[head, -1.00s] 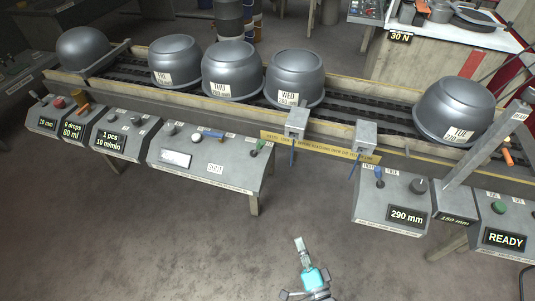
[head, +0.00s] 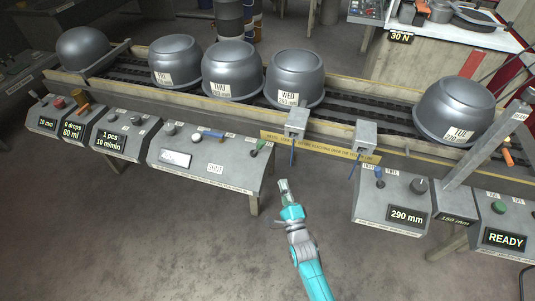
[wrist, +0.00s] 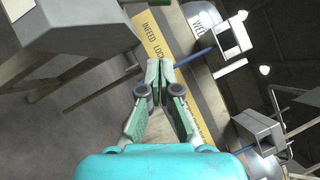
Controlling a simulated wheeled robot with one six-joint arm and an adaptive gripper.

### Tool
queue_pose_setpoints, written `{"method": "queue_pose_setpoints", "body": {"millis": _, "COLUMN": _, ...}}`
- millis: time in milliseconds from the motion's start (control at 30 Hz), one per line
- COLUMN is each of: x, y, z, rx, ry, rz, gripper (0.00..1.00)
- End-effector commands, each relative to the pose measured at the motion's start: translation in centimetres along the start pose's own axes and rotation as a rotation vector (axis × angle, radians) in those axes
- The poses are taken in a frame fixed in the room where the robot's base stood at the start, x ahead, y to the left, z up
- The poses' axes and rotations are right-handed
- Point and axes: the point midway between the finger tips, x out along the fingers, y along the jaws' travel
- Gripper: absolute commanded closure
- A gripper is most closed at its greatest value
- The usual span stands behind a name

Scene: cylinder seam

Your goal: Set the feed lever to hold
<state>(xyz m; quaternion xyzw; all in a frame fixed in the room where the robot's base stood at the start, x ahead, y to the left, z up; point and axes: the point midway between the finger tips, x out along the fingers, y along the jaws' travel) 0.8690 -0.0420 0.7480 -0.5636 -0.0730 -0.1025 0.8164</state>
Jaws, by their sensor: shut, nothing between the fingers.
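My gripper (head: 283,184) is shut and empty, in open air in front of the gap between the left-middle and right consoles. It also shows in the wrist view (wrist: 160,66), its tips near a blue rod (wrist: 195,57) on a grey box. Blue rods hang from the left grey box (head: 297,121) and the right grey box (head: 365,134). I cannot read which is the feed lever.
A conveyor (head: 345,104) carries several dark metal pots, one labelled WED (head: 295,75). A yellow warning strip (head: 335,148) runs along its front; the wrist view reads "INFEED LOCK" on it (wrist: 152,38). The floor before the consoles is clear.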

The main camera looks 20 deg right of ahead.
Motion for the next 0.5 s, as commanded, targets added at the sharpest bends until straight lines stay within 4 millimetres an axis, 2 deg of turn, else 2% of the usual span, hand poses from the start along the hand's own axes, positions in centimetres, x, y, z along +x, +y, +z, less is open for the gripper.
{"method": "queue_pose_setpoints", "body": {"millis": 300, "x": 0.3, "y": 0.0, "z": 0.0, "rx": -0.002, "ry": 0.000, "rz": 0.000, "gripper": 1.00}}
{"method": "queue_pose_setpoints", "body": {"millis": 500, "x": 2.6, "y": -0.1, "z": 0.1, "rx": -0.002, "ry": -0.001, "rz": -0.003, "gripper": 1.00}}
